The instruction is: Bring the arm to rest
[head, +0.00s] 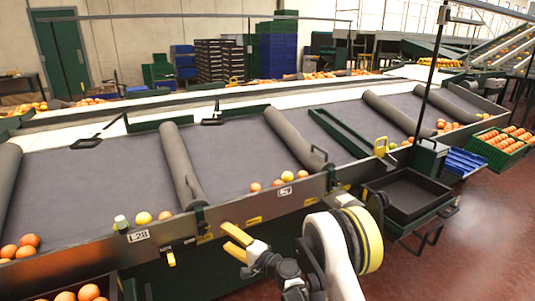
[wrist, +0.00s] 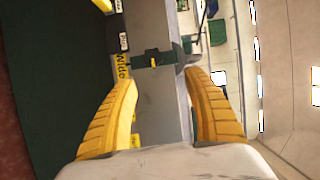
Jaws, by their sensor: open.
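My gripper (head: 236,242) is in the lower middle of the head view, in front of the sorting table's metal front edge (head: 105,249). Its yellow fingers are spread apart. In the wrist view my gripper (wrist: 165,112) is open, with nothing between the fingers. The metal edge (wrist: 158,95) runs between and beyond them in that view. My white arm with a yellow band stands bent at the lower right of the head view.
Padded grey dividers (head: 180,165) split the table into bays. Oranges (head: 28,241) and yellow fruit (head: 143,218) lie along its front edge. A black tray (head: 408,196) juts out right of my arm. A green crate of oranges (head: 500,145) stands farther right. Red floor is open at lower right.

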